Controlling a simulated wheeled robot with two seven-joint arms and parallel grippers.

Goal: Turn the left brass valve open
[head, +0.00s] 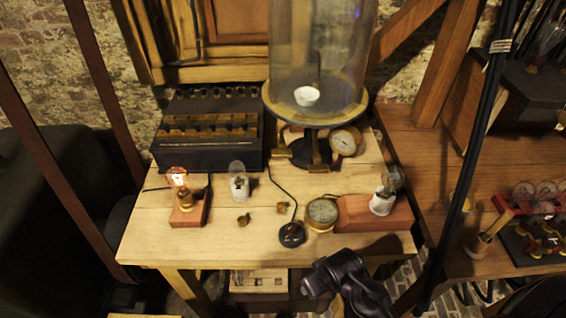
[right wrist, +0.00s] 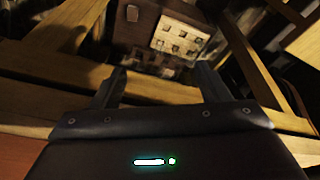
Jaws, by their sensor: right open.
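A glass bell jar (head: 318,50) stands on a dark round plate with a brass rim at the back of the wooden table. Below the plate are brass fittings, one at the left (head: 283,153) and one in the middle (head: 318,160); I cannot tell their open or shut state. Two small brass pieces lie on the tabletop, one at the left (head: 243,219) and one at the right (head: 282,207). My right gripper (right wrist: 160,86) is open and empty in the right wrist view. My dark right arm is at the table's front edge, apart from the fittings. My left gripper is not in view.
A black box (head: 208,150) with brass bars stands at the back left. A lit bulb on a red block (head: 188,212), a gauge (head: 322,213), a black cable plug (head: 292,235) and a red block with a bulb (head: 372,213) occupy the tabletop. The front left tabletop is clear.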

